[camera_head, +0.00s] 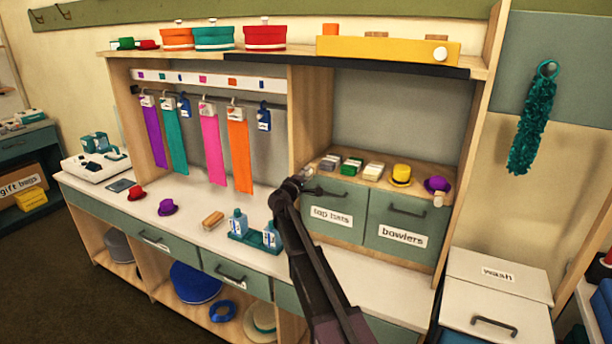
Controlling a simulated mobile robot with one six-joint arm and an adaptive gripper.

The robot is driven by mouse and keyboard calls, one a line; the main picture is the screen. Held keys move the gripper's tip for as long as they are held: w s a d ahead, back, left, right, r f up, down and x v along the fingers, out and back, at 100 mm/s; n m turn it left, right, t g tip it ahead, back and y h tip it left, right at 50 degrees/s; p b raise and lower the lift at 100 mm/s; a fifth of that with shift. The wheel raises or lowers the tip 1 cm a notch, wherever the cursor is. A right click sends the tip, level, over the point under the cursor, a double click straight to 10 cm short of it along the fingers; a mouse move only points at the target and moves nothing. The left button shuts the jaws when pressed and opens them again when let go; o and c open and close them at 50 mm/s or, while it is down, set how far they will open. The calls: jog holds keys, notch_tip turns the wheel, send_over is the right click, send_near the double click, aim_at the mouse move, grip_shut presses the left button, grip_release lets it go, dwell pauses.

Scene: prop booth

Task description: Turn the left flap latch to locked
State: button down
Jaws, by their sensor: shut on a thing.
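The left flap (347,201), labelled "top hats", is a grey-green front with a dark handle and looks closed. My gripper (303,183) is at its upper left corner, small and dark in this view. It is shut on the left flap latch, which is mostly hidden by the gripper, so its turn cannot be read. The right flap (380,220), labelled "bowlers", is beside it and also looks closed. A small pale latch (438,200) shows at its upper right corner.
Above the flaps stand small boxes, a yellow hat (401,174) and a purple hat (437,185). A teal tray (247,238) with bottles sits on the counter left of my arm. Coloured ribbons (210,148) hang behind. The counter right of my arm is clear.

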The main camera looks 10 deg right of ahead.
jog(key=shift+w+n, duration=0.15)
jog(key=shift+n, duration=0.35)
jog(key=shift+c, duration=1.9)
grip_release()
jog(key=shift+m, duration=0.4)
